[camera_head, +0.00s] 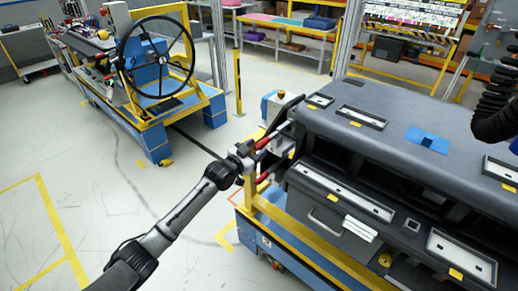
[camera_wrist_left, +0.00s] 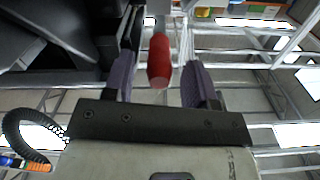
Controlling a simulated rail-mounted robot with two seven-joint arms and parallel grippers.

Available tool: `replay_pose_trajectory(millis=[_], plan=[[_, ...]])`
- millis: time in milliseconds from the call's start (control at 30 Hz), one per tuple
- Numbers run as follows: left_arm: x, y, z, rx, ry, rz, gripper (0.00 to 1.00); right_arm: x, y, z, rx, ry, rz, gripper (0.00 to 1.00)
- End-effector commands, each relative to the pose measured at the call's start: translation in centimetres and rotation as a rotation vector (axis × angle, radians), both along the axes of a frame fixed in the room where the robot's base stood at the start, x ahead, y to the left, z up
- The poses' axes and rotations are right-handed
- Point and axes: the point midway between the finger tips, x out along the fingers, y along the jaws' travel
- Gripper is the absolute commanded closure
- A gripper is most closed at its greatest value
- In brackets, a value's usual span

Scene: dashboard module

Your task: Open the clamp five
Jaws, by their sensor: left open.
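Two red clamp handles show at the left end of the dashboard module (camera_head: 372,97) in the head view: an upper handle (camera_head: 265,142) and a lower handle (camera_head: 262,178). My left gripper (camera_head: 248,152) is at these handles, closest to the upper one. In the left wrist view a red handle (camera_wrist_left: 159,60) stands between the two spread fingers of my left gripper (camera_wrist_left: 158,85), with gaps on both sides. The clamp's metal body is small and partly hidden. The number of the clamp cannot be read. My right gripper is not in view.
The module sits on a yellow and blue frame (camera_head: 300,240). A cart with a steering wheel (camera_head: 157,57) stands at the back left. A yellow post (camera_head: 238,85) stands behind the clamps. The floor (camera_head: 90,200) left of the module is clear.

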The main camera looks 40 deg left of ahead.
Motion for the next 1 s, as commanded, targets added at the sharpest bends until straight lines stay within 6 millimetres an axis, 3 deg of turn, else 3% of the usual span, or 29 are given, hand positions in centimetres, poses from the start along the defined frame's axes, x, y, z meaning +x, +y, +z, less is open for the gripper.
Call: replay_pose_trajectory(millis=[233,633,1000], plan=[[1.5,-0.1,0.0,0.0,0.0,0.0,0.48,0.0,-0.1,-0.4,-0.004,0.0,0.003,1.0],[1.8,-0.1,0.0,0.0,0.0,0.0,0.49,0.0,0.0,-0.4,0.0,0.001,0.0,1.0],[1.8,-0.1,0.0,0.0,0.0,0.0,0.85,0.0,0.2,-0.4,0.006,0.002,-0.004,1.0]])
